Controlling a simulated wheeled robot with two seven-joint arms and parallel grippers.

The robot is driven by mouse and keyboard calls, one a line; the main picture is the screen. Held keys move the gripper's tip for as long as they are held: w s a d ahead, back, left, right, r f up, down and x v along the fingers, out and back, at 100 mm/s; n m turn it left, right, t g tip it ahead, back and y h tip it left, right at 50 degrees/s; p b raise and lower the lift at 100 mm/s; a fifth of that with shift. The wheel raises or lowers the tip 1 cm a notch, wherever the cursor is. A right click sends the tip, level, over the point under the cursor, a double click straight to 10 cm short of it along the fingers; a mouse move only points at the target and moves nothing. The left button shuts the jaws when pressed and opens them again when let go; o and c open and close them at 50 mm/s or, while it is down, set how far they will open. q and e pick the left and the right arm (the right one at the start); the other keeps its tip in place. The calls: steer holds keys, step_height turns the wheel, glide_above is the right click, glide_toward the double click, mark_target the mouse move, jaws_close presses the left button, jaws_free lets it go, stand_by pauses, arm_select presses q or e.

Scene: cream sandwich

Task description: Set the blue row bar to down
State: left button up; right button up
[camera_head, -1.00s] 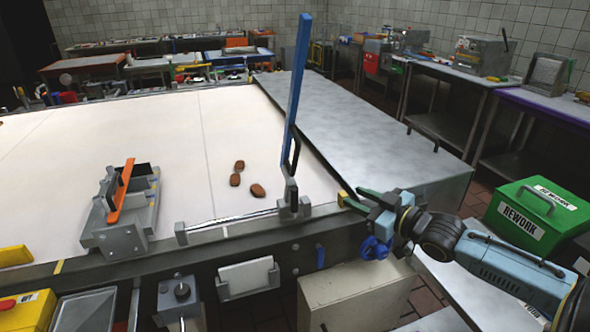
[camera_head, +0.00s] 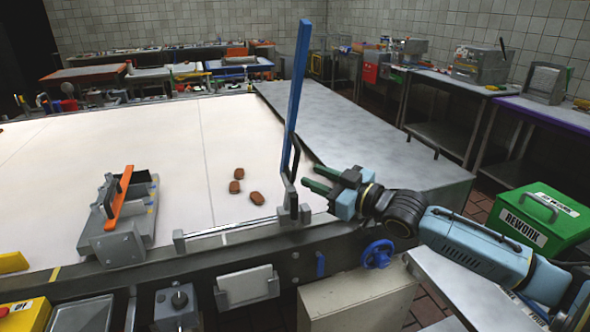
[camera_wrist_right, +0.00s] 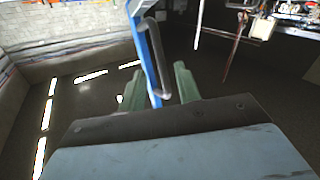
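The blue row bar (camera_head: 299,85) stands nearly upright at the right edge of the white belt, hinged in a grey bracket (camera_head: 290,210) at its foot. A dark loop handle (camera_head: 296,157) sits on its lower part. My right gripper (camera_head: 312,179) is just right of the handle with its green fingers apart and nothing clamped. In the right wrist view, the bar (camera_wrist_right: 143,50) and the handle (camera_wrist_right: 161,55) show between the spread fingers of the right gripper (camera_wrist_right: 157,85). Contact cannot be told. My left gripper is not in view.
Several brown biscuits (camera_head: 257,198) lie on the white belt (camera_head: 160,130). A grey fixture with an orange bar (camera_head: 119,199) stands on the left. A grey steel table (camera_head: 390,160) lies behind my right gripper. A blue knob (camera_head: 377,254) and green REWORK box (camera_head: 537,219) are nearby.

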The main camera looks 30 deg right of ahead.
mark_target(295, 175)
steer(key=shift+x, duration=3.3)
jaws_close()
